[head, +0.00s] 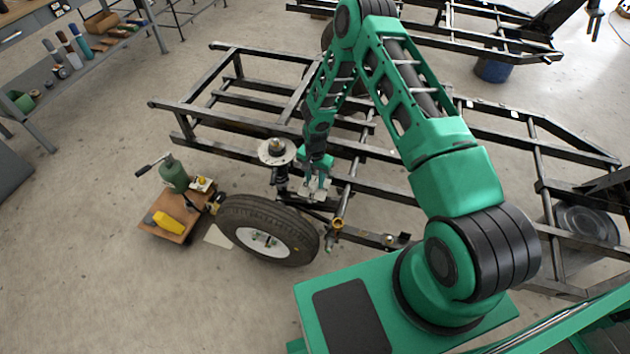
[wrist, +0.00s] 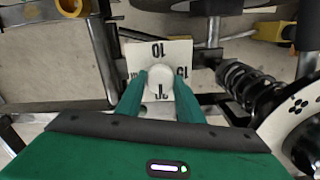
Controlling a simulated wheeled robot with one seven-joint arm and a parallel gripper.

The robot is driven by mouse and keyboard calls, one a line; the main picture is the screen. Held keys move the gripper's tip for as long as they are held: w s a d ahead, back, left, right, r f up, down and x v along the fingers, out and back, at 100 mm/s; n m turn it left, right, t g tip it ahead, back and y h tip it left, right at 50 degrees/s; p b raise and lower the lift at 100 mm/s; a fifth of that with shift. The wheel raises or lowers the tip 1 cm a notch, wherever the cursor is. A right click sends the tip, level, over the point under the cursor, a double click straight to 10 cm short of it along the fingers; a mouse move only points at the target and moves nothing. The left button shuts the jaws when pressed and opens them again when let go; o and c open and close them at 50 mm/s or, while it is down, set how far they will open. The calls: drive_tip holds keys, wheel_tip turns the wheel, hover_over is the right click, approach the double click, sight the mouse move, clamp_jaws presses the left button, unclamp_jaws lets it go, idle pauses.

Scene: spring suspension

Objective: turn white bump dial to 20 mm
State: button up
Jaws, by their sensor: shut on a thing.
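The white bump dial is a round white knob (wrist: 160,75) on a white square plate (wrist: 175,46) in the wrist view. The plate shows an upside-down 10 at the top and a 15 at the right. The left and bottom markings are partly hidden by my fingers and the knob. A dark mark shows at the knob's lower side, but I cannot read the exact setting. My gripper (wrist: 160,82) has its two green fingers on either side of the knob, shut on it. In the head view my gripper (head: 315,188) is low beside the suspension, and the dial is barely distinguishable.
A coil spring (wrist: 250,88) stands right of the dial. A tyre wheel (head: 268,230) lies in front, and the black steel frame (head: 215,117) surrounds the arm.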

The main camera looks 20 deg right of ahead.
sight(315, 182)
drive_tip(key=o, duration=1.1)
drive_tip(key=shift+s, duration=0.1)
drive_tip(key=shift+r, duration=0.5)
wheel_tip(315, 182, up, 10)
drive_tip(key=shift+f, duration=0.15)
